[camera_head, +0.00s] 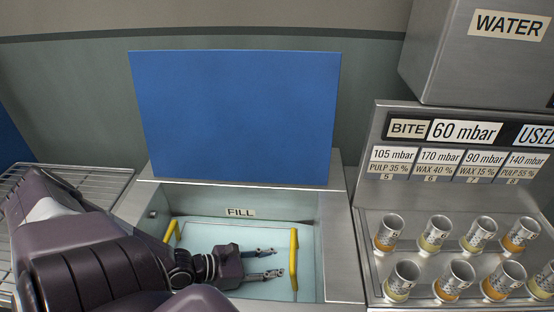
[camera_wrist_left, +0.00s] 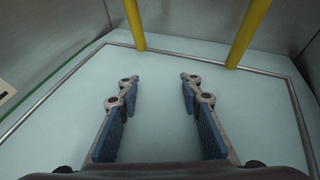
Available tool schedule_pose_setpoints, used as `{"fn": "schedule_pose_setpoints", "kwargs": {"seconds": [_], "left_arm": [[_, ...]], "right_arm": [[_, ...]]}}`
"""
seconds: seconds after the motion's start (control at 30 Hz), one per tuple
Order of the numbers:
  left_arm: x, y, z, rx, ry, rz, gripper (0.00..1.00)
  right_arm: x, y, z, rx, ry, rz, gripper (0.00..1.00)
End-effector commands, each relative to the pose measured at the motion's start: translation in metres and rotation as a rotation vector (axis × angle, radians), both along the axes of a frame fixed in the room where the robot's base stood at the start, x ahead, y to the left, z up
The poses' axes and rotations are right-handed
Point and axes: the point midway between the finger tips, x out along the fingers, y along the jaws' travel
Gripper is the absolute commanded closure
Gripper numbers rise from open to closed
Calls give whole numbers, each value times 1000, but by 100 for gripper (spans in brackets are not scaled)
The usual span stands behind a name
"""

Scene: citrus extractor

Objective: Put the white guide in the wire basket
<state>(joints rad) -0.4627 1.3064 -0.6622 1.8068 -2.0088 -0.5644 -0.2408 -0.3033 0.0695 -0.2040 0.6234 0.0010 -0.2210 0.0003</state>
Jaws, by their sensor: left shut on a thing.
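My left gripper (camera_head: 277,261) reaches into the pale, open bay (camera_head: 215,228) marked FILL, with its fingers pointing right, just short of a yellow handle (camera_head: 294,262). In the left wrist view my left gripper (camera_wrist_left: 160,78) has its two blue-padded fingers apart. Only the pale floor (camera_wrist_left: 160,120) shows between them; I cannot make out a held thing. No white guide can be picked out in either view. A rack of metal wires (camera_head: 95,180) lies at the left, partly behind my left arm; I cannot tell whether it is the wire basket. My right gripper is not in view.
A second yellow handle (camera_head: 171,232) stands at the bay's left. A blue panel (camera_head: 235,115) rises behind the bay. To the right, several cups (camera_head: 388,232) stand on a metal stand under label cards. A metal WATER box (camera_head: 480,65) overhangs at upper right.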

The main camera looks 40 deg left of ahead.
Motion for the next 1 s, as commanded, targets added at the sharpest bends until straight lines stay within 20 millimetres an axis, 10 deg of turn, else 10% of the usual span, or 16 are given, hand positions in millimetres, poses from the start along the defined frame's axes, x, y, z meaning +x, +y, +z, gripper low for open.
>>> {"fn": "schedule_pose_setpoints", "kwargs": {"seconds": [0.2,0.67,1.0], "left_arm": [[0,0,0,0,0,0,50],[0,0,19,0,1,0,50],[-51,27,36,2,3,-2,50]], "right_arm": [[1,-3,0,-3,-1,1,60],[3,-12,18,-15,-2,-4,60],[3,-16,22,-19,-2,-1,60]]}}
